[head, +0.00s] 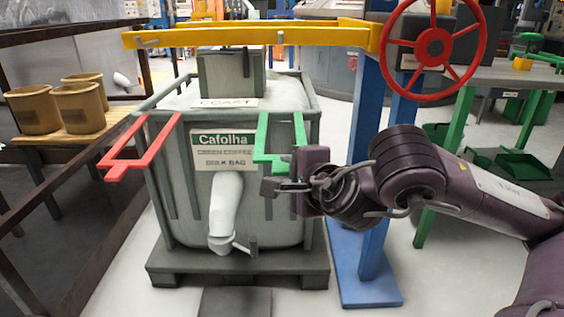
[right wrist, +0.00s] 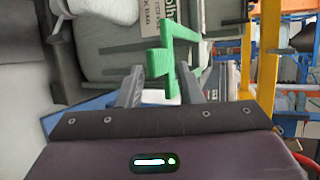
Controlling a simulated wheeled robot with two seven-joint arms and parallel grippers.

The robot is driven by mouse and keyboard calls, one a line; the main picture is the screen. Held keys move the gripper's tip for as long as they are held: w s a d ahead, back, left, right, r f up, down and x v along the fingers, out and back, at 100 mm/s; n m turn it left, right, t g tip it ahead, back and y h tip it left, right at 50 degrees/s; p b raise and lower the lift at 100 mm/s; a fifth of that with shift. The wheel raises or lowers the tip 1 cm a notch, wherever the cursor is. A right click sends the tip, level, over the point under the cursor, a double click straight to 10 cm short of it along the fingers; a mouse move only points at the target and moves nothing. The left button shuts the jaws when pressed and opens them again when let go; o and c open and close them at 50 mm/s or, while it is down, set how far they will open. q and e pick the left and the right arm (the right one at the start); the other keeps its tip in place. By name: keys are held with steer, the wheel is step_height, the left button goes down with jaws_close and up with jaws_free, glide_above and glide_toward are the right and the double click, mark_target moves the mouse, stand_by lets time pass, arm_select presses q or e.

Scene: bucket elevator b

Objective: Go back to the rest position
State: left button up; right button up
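My right gripper (head: 268,187) is in front of the right side of the bulk bag bin (head: 262,215), just below the green bracket handle (head: 261,160). In the right wrist view its two fingers (right wrist: 160,88) stand apart, and the green handle (right wrist: 160,62) shows between and beyond them. I see no finger closed on it. My left gripper is in neither view.
A red bracket handle (head: 130,165) sticks out at the bin's left. A white spout (head: 224,205) hangs at the bin's front. A yellow bar (head: 215,37), blue post (head: 367,160) and red wheel (head: 433,44) stand close by. Brown buckets (head: 80,108) sit on a left shelf.

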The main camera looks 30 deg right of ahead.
steer(key=shift+s+r, duration=0.1)
steer(key=shift+s, duration=0.55)
